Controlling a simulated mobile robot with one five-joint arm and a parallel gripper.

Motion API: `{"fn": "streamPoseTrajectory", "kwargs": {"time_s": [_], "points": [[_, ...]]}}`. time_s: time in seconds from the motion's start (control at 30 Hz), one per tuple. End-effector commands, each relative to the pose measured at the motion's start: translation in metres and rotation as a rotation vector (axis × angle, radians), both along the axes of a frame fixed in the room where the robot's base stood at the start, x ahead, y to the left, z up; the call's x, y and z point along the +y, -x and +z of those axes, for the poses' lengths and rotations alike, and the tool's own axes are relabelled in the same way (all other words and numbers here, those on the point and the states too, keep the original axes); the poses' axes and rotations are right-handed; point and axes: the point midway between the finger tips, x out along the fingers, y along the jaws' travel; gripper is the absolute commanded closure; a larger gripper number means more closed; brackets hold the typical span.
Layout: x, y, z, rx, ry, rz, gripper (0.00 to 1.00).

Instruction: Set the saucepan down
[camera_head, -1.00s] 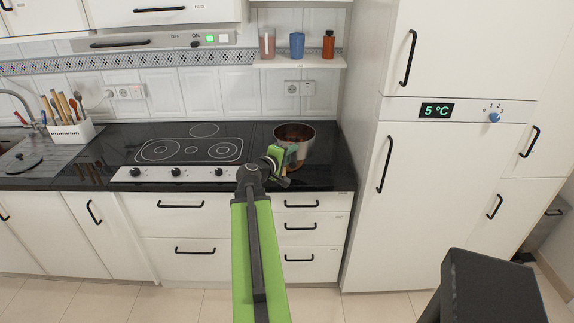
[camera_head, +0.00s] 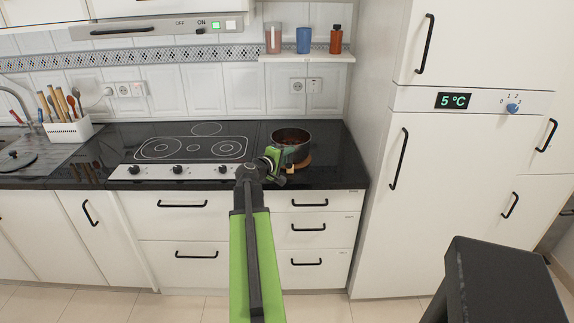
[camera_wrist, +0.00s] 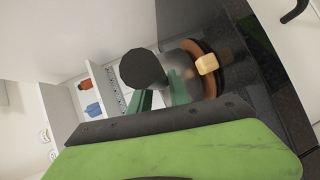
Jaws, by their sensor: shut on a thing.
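The saucepan (camera_head: 304,148), a grey metal pot with a dark inside, is over the counter right of the hob. A round brown wooden trivet (camera_head: 304,161) with a pale block shows beneath it; I cannot tell whether they touch. My gripper (camera_head: 274,158) is at the pan's left front, shut on its handle. In the wrist view, the green fingers (camera_wrist: 160,100) are beside the black handle end (camera_wrist: 140,68). The trivet (camera_wrist: 215,80) and its pale block (camera_wrist: 207,64) show beyond; the pan's body is partly hidden.
The black hob (camera_head: 190,149) lies left of the pan. A shelf (camera_head: 307,58) with several cups and a bottle hangs above. The tall white fridge (camera_head: 450,200) stands close on the right. A utensil holder (camera_head: 68,131) is far left. A dark stool (camera_head: 500,280) stands in front right.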

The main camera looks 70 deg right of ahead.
Motion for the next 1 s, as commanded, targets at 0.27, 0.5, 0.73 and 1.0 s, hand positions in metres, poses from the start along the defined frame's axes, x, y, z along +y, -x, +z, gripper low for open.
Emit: {"fn": "streamPoseTrajectory", "kwargs": {"time_s": [0.27, 0.5, 0.73, 1.0], "points": [[-0.0035, 0.0054, -0.0123, 0.001, 0.002, -0.006, 1.00], [-0.0044, 0.0077, -0.0150, 0.000, 0.000, -0.010, 0.68], [-0.0046, 0.0083, -0.0149, 0.000, 0.000, -0.011, 0.56], [0.0044, 0.0072, -0.0099, 0.000, 0.000, -0.010, 0.56]]}}
